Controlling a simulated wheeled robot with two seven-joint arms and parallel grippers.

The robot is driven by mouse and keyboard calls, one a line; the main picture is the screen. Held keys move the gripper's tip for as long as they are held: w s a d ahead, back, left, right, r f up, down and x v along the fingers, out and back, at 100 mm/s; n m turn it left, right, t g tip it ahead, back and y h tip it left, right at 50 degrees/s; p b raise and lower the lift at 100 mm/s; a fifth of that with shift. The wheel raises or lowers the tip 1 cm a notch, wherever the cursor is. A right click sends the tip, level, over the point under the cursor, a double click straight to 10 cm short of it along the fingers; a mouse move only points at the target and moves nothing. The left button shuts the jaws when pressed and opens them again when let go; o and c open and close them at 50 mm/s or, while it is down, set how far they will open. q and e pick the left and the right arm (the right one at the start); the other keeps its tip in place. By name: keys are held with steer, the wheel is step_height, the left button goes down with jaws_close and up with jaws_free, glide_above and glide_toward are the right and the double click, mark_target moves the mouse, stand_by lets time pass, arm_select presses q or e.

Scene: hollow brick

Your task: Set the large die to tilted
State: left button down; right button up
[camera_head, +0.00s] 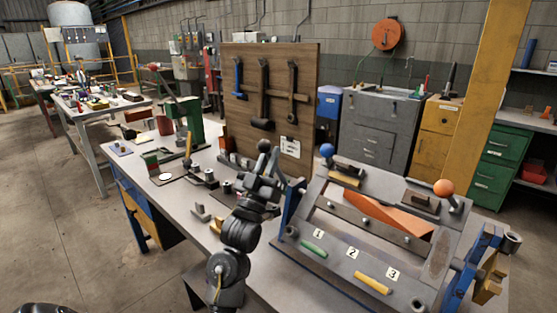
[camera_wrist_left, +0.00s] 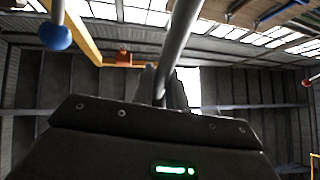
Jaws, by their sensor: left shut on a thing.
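A large grey framed fixture (camera_head: 335,232) stands on the bench at the right in the head view, its face sloping. It bears an orange wedge (camera_head: 388,215), a green bar (camera_head: 313,247), a yellow bar (camera_head: 373,284) and labels 1, 2 and 3. I cannot tell which part is the large die. A blue ball knob (camera_head: 327,150) and an orange ball knob (camera_head: 443,188) stand at its upper corners. My left gripper (camera_head: 292,188) is at its left side. In the left wrist view it is shut on a grey rod (camera_wrist_left: 179,45); the fingertips are partly hidden.
A wooden tool board (camera_head: 300,60) stands behind the fixture. Small metal parts and a green press (camera_head: 182,125) occupy the bench (camera_head: 140,172) to the left. Cabinets (camera_head: 378,130) and a yellow post (camera_head: 490,90) are behind.

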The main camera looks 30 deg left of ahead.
arm_select(q)
steer(key=shift+f, duration=0.1)
arm_select(e)
steer(key=shift+a+f, duration=0.1)
stand_by(0.3)
arm_select(q)
steer(key=c, duration=1.4)
jaws_free()
steer(key=shift+c, duration=0.2)
arm_select(e)
steer(key=shift+s, duration=0.1)
